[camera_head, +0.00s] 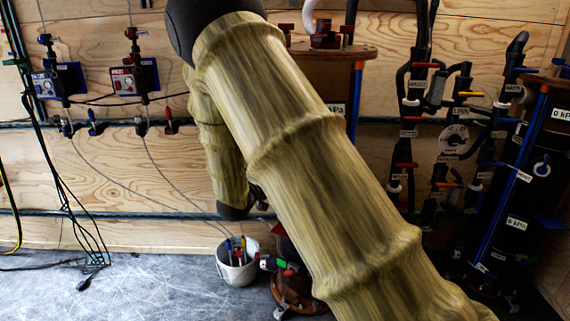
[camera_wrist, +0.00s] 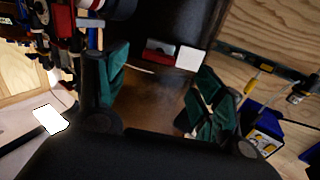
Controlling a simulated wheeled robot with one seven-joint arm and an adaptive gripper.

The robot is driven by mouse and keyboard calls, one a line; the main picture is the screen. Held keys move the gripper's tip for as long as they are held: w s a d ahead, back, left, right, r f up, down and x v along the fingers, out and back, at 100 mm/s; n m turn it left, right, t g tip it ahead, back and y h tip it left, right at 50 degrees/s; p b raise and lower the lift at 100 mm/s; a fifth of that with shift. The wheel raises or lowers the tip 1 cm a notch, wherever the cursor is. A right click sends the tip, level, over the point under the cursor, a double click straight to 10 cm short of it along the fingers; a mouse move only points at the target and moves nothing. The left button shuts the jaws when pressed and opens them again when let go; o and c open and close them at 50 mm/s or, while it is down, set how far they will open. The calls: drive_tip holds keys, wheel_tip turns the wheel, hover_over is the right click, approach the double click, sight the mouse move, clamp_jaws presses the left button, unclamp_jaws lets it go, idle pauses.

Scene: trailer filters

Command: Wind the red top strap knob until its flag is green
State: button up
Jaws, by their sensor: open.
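My gripper (camera_wrist: 158,88) shows in the wrist view with its two green-padded fingers apart and nothing held between them. Beyond the fingertips is a dark body carrying a red block (camera_wrist: 160,50) and a white plate (camera_wrist: 190,58); I cannot tell whether the red block is the strap knob or a flag. In the head view my arm crosses the middle and hides my gripper and much of the brown filter housing (camera_head: 325,72) behind it. A small green patch (camera_head: 287,267) shows low on another housing beside the arm. I cannot identify the top strap knob for certain.
A white bucket (camera_head: 237,262) with tools stands on the floor left of my arm. Valves and black pipes (camera_head: 410,120) fill the wall right of it, beside a dark cylinder (camera_head: 530,170). Cables (camera_head: 75,215) hang at far left. Left floor is mostly clear.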

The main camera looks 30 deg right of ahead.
drive_tip(key=v, duration=0.4)
drive_tip(key=shift+s+a, duration=0.2)
drive_tip(key=shift+a, duration=0.05)
drive_tip(key=s+a+f+n+y, duration=0.25)
drive_tip(key=s+f, duration=0.25)
drive_tip(key=f, duration=0.6)
drive_tip(key=s+a+f+n+g+y, duration=0.1)
drive_tip(key=s+a+f+n+y, duration=0.25)
drive_tip(key=f, duration=0.75)
drive_tip(key=s+a+f+n+y, duration=0.1)
drive_tip(key=s+f+n+y, duration=0.25)
drive_tip(key=s+f, duration=0.6)
drive_tip(key=s+a+f+g+y, duration=0.3)
drive_tip(key=s+a+f, duration=0.1)
drive_tip(key=s+f, duration=0.55)
drive_tip(key=s+a+f+n+g+y, duration=0.1)
drive_tip(key=s+a+f+g+y, duration=0.15)
drive_tip(key=s, duration=0.75)
drive_tip(key=s+a+f+n+g+y, duration=0.1)
drive_tip(key=s+a+f+n+g, duration=0.2)
drive_tip(key=s, duration=0.7)
wheel_tip(320, 180, up, 19)
drive_tip(key=a+m+p, duration=0.1)
drive_tip(key=p, duration=1.7)
drive_tip(key=shift+w+f+t+p, duration=0.25)
drive_tip(key=shift+w+t+p, duration=0.05)
drive_tip(key=shift+w+t, duration=0.1)
